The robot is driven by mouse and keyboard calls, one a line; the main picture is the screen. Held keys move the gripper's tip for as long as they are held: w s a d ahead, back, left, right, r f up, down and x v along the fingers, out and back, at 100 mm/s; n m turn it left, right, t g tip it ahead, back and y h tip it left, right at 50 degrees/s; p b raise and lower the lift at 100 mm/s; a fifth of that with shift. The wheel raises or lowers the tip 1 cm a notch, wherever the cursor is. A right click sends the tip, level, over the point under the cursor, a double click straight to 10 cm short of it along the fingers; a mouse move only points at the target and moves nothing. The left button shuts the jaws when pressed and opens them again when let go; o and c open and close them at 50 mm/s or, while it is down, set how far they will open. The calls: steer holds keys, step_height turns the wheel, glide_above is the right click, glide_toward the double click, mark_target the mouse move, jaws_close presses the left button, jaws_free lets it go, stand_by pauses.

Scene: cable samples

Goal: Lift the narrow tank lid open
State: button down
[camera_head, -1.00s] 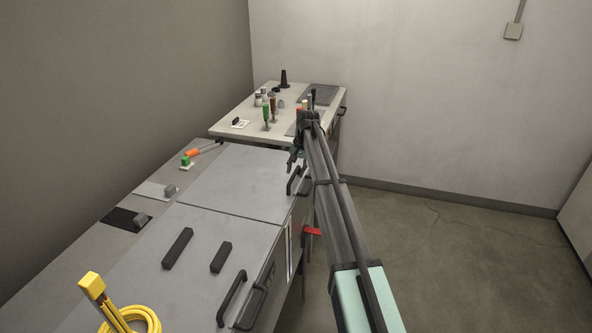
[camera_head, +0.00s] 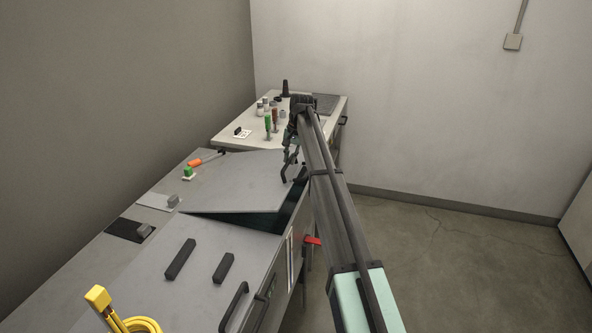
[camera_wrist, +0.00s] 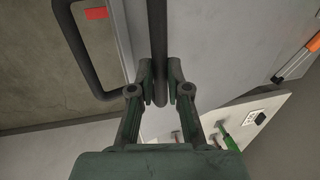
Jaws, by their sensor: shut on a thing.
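The narrow tank lid (camera_head: 235,185) is a grey panel in the middle of the long bench. In the head view it is tilted, its front edge raised, with a dark opening (camera_head: 262,222) showing beneath it. My gripper (camera_head: 287,172) is at the lid's front right edge, partly hidden by my arm. In the wrist view my gripper (camera_wrist: 160,88) is shut on the dark bar handle (camera_wrist: 159,45) of the lid, with a finger on each side of it. The lid's pale surface (camera_wrist: 215,50) fills the area right of the handle.
The wide lid (camera_head: 205,290) nearer the camera lies flat, with black bars (camera_head: 180,259) and a black front handle (camera_head: 234,307). A yellow cable coil (camera_head: 140,325) lies at the front. A far table (camera_head: 225,138) holds bottles and tools. Floor on the right is clear.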

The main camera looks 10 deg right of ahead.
steer(key=w+a+r+p, duration=0.2)
steer(key=a+r, duration=0.5)
steer(key=r, duration=0.4)
steer(key=shift+w+a+r, duration=0.25)
steer(key=shift+w+a, duration=0.15)
steer(key=shift+w, duration=0.45)
steer(key=c, duration=1.1)
jaws_free()
steer(key=shift+w+a+f, duration=0.1)
steer(key=shift+a+f, duration=0.1)
steer(key=shift+c, duration=0.2)
step_height(320, 180, up, 12)
steer(key=s+d, duration=0.1)
steer(key=d, duration=0.1)
steer(key=shift+d, duration=0.2)
